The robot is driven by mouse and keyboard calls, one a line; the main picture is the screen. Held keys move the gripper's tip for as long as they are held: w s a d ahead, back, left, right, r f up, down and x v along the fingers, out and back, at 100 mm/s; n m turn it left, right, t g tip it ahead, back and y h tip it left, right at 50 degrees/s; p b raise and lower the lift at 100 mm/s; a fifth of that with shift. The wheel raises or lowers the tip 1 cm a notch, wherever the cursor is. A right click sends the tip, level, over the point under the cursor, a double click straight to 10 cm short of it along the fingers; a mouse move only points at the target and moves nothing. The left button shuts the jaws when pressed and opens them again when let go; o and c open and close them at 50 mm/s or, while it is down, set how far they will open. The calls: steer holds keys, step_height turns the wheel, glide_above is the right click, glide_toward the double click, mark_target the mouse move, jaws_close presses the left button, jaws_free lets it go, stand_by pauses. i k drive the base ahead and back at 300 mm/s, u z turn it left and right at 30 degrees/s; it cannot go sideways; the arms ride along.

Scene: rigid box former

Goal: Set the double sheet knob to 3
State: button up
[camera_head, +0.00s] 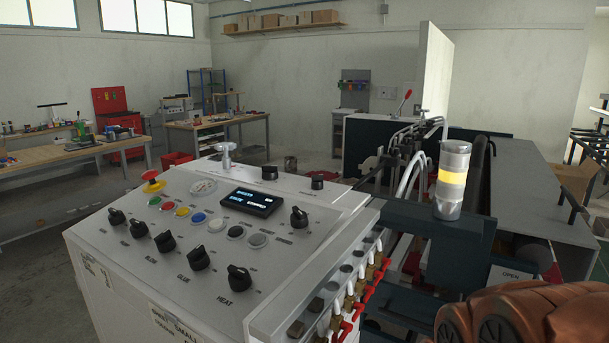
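The machine's white control panel (185,275) fills the lower middle of the head view. Another black knob (299,217) sits right of the small display (251,202). Two more black knobs stand on the rear ledge, left (269,173) and right (317,182). Their labels are too small to read, so I cannot tell which is the double sheet knob. My gripper is not in view.
A red emergency button (152,182) and coloured push buttons share the panel. Red-handled valves (357,298) line its right side. A signal lamp (453,180) with a lit yellow band stands to the right. Workbenches (215,133) stand behind; open floor lies left.

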mark_target(317, 181)
steer(key=u, duration=2.8)
steer(key=i, duration=2.05)
steer(key=z, duration=3.05)
